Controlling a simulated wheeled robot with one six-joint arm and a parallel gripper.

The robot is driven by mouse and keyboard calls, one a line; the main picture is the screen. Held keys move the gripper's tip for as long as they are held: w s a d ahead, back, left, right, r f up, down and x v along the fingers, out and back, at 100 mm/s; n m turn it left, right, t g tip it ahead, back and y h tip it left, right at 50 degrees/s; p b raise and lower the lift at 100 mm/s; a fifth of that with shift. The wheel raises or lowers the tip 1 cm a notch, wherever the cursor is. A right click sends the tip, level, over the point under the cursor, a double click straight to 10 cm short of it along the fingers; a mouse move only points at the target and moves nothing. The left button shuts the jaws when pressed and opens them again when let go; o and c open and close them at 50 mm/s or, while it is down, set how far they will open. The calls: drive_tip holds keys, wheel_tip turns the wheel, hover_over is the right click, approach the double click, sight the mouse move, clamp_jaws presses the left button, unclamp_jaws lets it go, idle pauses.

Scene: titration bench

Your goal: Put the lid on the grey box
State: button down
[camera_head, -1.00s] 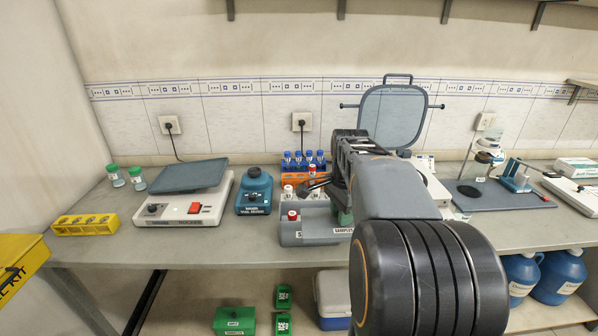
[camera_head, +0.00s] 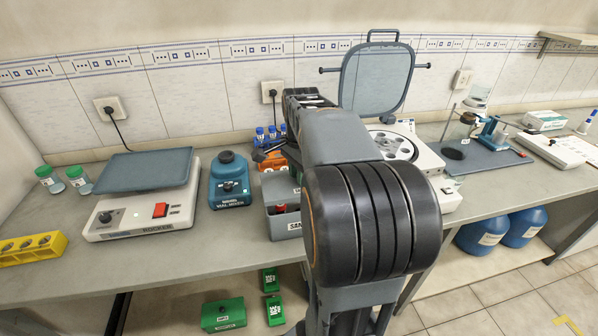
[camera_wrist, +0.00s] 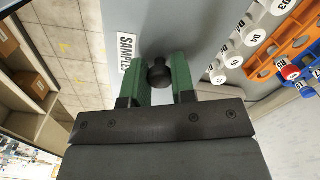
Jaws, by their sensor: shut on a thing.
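In the wrist view, the green fingers of my gripper (camera_wrist: 162,62) are shut on the black knob (camera_wrist: 158,74) of the grey lid (camera_wrist: 205,32). I cannot tell whether the lid touches the box.
White-capped vials (camera_wrist: 233,60) and an orange rack (camera_wrist: 283,45) are close to the lid. The vial mixer (camera_head: 230,182) and rocker (camera_head: 150,195) stand left of the box. A round-topped machine (camera_head: 395,147) with a raised cover (camera_head: 375,78) stands behind my arm.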

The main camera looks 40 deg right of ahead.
drive_tip(key=shift+f+b, duration=0.65)
drive_tip(key=shift+f, duration=0.65)
drive_tip(key=shift+a+f, duration=0.1)
drive_tip(key=shift+f, duration=0.45)
idle(0.3)
